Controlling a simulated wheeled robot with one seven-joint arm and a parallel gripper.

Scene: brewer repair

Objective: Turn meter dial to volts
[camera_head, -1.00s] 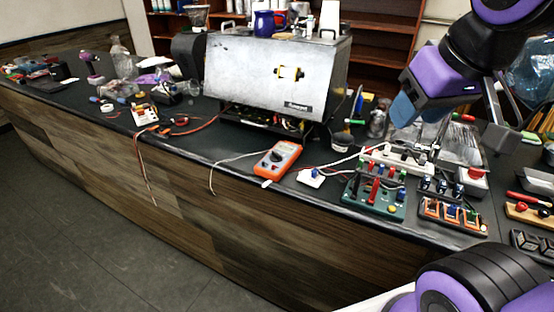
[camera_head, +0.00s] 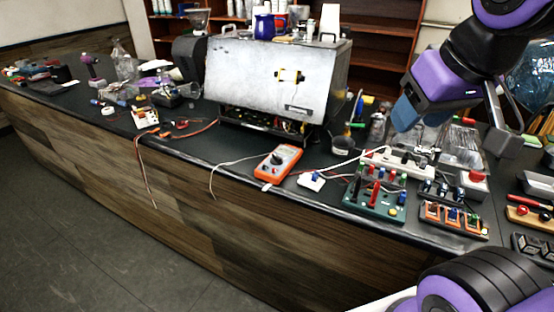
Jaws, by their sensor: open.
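The orange multimeter (camera_head: 279,162) lies near the front edge of the counter, left of centre, with its dark round dial (camera_head: 277,159) facing up. The dial's setting is too small to read. My gripper (camera_head: 455,128) is at the upper right, above the right part of the counter. It is open, with its two fingers apart and nothing seen between them. It is well to the right of the meter and does not touch it.
A large metal brewer (camera_head: 265,75) stands behind the meter. A white switch block (camera_head: 311,181) sits right of it, then a green terminal board (camera_head: 375,198) and a white power strip (camera_head: 400,162). Loose leads hang over the front edge.

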